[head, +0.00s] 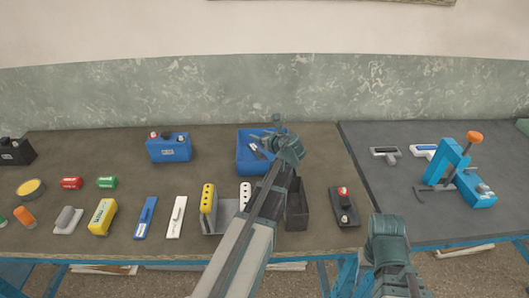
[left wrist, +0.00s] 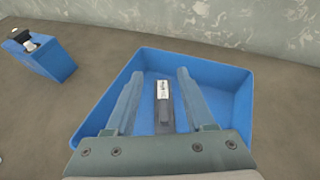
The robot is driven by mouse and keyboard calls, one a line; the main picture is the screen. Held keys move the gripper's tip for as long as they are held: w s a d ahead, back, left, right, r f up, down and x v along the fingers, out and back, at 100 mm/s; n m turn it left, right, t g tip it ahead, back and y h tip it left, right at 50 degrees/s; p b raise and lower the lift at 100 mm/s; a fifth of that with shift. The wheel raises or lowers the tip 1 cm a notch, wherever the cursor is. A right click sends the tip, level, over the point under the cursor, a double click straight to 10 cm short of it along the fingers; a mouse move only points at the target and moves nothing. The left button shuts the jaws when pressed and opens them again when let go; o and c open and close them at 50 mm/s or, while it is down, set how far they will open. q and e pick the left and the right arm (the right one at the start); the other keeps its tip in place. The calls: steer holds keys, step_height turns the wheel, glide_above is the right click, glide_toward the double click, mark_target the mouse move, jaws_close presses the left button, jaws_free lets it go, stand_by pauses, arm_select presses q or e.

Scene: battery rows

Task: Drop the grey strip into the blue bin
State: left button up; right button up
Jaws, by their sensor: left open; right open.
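The blue bin (head: 243,163) stands at the back of the brown table; in the left wrist view the bin (left wrist: 243,120) fills the middle. The grey strip (left wrist: 165,112), dark with a white label, is inside the bin's outline, between and apart from my fingers. I cannot tell if it rests on the bin floor. In the head view the strip (head: 256,153) shows partly. My left gripper (head: 266,138) is open over the bin; its spread fingers show in the left wrist view (left wrist: 160,78). My right gripper (head: 388,228) is empty near the front edge, its fingers hardly distinguishable.
A blue battery (head: 168,148) stands left of the bin. Blue (head: 146,217) and white (head: 176,217) strips lie in front. A black open box (head: 297,208) and a dark block with a red knob (head: 343,206) are at right. A blue clamp tool (head: 460,175) stands on the dark mat.

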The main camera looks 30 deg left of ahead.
arm_select(q)
steer(key=p+v, duration=0.4)
steer(key=v, duration=0.8)
steer(key=shift+s+d, duration=0.25)
arm_select(e)
step_height(320, 180, up, 5)
steer(key=shift+f, duration=0.1)
